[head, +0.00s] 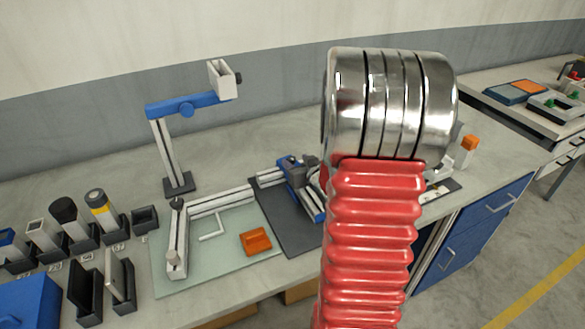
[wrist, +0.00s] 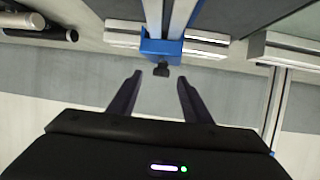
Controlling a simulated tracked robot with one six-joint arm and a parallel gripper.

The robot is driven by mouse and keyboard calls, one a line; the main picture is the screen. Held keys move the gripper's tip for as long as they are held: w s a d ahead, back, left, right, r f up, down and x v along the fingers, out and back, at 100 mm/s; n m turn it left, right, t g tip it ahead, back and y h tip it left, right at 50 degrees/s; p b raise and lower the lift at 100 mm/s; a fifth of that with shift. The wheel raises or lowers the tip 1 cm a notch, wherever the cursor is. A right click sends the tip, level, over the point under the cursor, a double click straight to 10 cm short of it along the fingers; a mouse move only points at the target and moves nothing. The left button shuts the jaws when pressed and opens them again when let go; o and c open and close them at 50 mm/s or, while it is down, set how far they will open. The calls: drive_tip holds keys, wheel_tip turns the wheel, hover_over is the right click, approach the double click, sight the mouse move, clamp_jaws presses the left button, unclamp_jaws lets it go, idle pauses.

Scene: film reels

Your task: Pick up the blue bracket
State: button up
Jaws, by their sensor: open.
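A blue bracket (wrist: 161,47) with a small black knob shows in the wrist view, fitted around pale and blue rails. My gripper (wrist: 160,78) is open, with its two dark fingers apart and nothing between them. The bracket lies beyond the fingertips, nearly centred on the gap, and does not touch them. In the head view, blue parts (head: 291,164) of a railed assembly show on the dark mat, partly hidden by my red, ribbed arm. I cannot tell for sure that they are the same bracket. My gripper cannot be made out in the head view.
A tall stand with a blue arm (head: 188,105) rises at the back left. An orange block (head: 256,241) lies on the pale green mat (head: 185,281). Several dark holders with cylinders (head: 104,211) crowd the left. A second bench (head: 496,110) stands at the right.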

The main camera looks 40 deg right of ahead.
sight(292, 158)
drive_tip(key=shift+x, duration=2.35)
drive_tip(key=shift+a+r, duration=0.1)
clamp_jaws()
